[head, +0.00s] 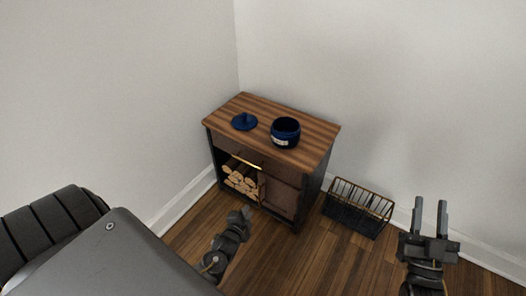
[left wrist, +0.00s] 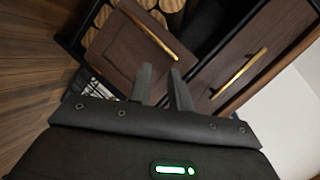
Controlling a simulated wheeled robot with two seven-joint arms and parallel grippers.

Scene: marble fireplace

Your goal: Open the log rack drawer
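The log rack (head: 310,146) is a dark cabinet with a striped wooden top, standing in the corner. Its drawer (head: 226,144) is under the top and looks shut, with a long brass handle (head: 245,162). The drawer (left wrist: 275,45) and its handle (left wrist: 239,73) also show at right in the left wrist view. My left gripper (head: 245,213) is low in front of the rack, apart from the handle. Its two fingers (left wrist: 161,70) stand apart with nothing visible held between them. My right gripper (head: 430,205) is open and empty, off to the right.
Below the drawer are stacked logs (head: 240,179) and a small door (head: 279,196) with its own brass handle (left wrist: 148,33). A blue pot (head: 285,132) and blue lid (head: 244,121) sit on top. A wire basket (head: 357,208) stands on the floor at right.

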